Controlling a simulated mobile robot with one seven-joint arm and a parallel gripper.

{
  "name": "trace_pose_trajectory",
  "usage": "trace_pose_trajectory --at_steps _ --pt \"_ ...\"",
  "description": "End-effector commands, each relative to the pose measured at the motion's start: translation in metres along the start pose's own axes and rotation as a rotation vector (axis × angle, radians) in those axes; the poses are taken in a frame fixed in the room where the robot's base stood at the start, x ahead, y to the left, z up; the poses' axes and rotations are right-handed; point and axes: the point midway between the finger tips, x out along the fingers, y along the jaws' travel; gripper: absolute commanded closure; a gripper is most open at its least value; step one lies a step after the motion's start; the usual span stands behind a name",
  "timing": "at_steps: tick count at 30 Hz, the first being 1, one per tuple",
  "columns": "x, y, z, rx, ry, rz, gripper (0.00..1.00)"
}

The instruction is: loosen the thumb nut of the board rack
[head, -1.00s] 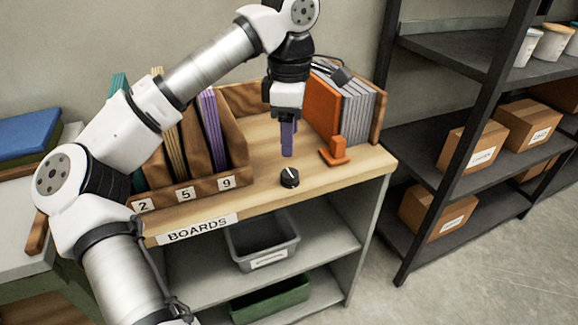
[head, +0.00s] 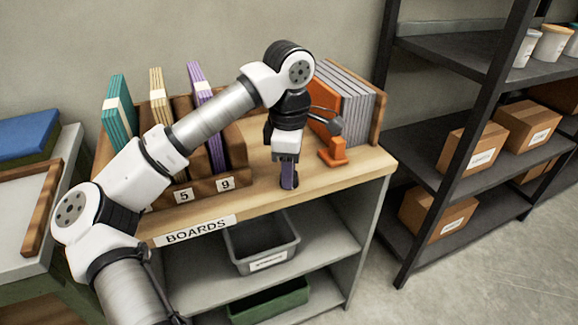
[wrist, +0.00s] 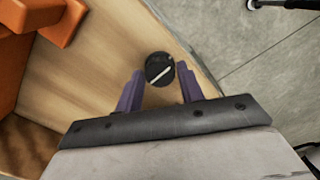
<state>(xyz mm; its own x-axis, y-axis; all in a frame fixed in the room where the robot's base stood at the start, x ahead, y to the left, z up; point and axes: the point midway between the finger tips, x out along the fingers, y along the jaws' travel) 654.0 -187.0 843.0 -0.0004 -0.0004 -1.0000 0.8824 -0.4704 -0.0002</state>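The thumb nut (wrist: 160,69) is a round black knob with a white line across its top, on the wooden counter near its front edge in the wrist view. In the head view it is mostly hidden behind my gripper (head: 288,183). My gripper (wrist: 160,88) is pointing down with its two purple fingers apart, one on each side of the knob's near edge. The fingers look open and empty; whether they touch the knob I cannot tell. The wooden board rack (head: 205,188) stands to the left, holding teal, cream and purple boards above number labels.
An orange bracket (head: 333,152) stands right of my gripper, before a row of grey boards (head: 352,105) and an orange board. The counter (head: 350,175) is clear at front right. A grey bin (head: 262,245) sits on the shelf below. Dark shelving stands at right.

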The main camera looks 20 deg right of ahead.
Motion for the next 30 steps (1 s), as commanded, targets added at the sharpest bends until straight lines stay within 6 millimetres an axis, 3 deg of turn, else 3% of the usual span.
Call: trace_pose_trajectory --at_steps 1,6,17,30 --pt "-0.0001 0.0 0.0 0.0 0.0 0.0 0.69" --pt "-0.0002 0.0 -0.0001 0.0 0.0 0.0 0.89" --pt "0.0001 0.0001 -0.0008 -0.069 0.003 0.0 0.89" --pt "0.0001 0.0001 -0.0009 -0.425 0.003 0.002 0.89"
